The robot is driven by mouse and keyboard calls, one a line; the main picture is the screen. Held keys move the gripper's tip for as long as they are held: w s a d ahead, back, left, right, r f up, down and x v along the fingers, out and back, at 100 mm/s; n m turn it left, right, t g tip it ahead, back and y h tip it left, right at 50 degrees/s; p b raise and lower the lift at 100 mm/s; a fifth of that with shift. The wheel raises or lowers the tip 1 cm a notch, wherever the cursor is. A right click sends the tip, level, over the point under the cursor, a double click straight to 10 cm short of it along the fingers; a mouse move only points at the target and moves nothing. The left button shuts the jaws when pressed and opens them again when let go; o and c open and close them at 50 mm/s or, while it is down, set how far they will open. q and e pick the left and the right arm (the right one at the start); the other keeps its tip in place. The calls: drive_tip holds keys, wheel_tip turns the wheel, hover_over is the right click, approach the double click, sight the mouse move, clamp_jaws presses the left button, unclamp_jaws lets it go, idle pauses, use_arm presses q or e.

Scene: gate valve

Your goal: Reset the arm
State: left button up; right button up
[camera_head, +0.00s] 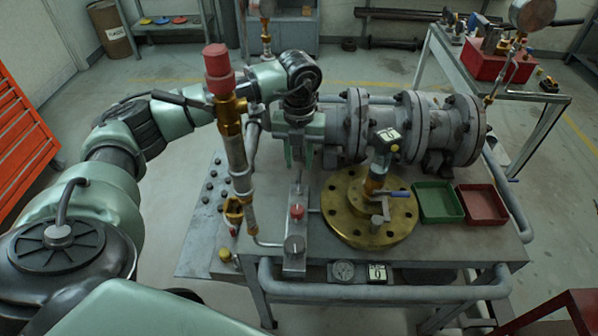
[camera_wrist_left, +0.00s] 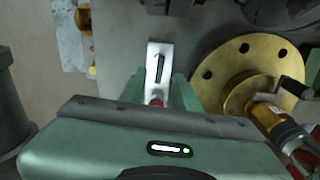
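My left gripper (camera_head: 298,162) points down above the workbench (camera_head: 330,262), in front of the grey flanged pipe (camera_head: 415,125). Its two green fingers are apart with nothing held between them. In the left wrist view the fingers (camera_wrist_left: 158,92) show on either side of a narrow metal control box (camera_wrist_left: 160,55); part of its red button shows near the gripper body. In the head view this box (camera_head: 296,262) has a red button (camera_head: 297,211) and a grey knob (camera_head: 294,244). My left arm reaches over from the left. My right gripper is in neither view.
A vertical pipe with a red cap (camera_head: 219,70) stands left of the gripper, close to my arm. A round brass flange (camera_head: 345,215) with a blue-handled valve lies to the right. Green (camera_head: 438,217) and red (camera_head: 482,219) trays sit at the bench's right.

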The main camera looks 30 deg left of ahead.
use_arm(q)
drive_tip(key=shift+r, duration=1.1)
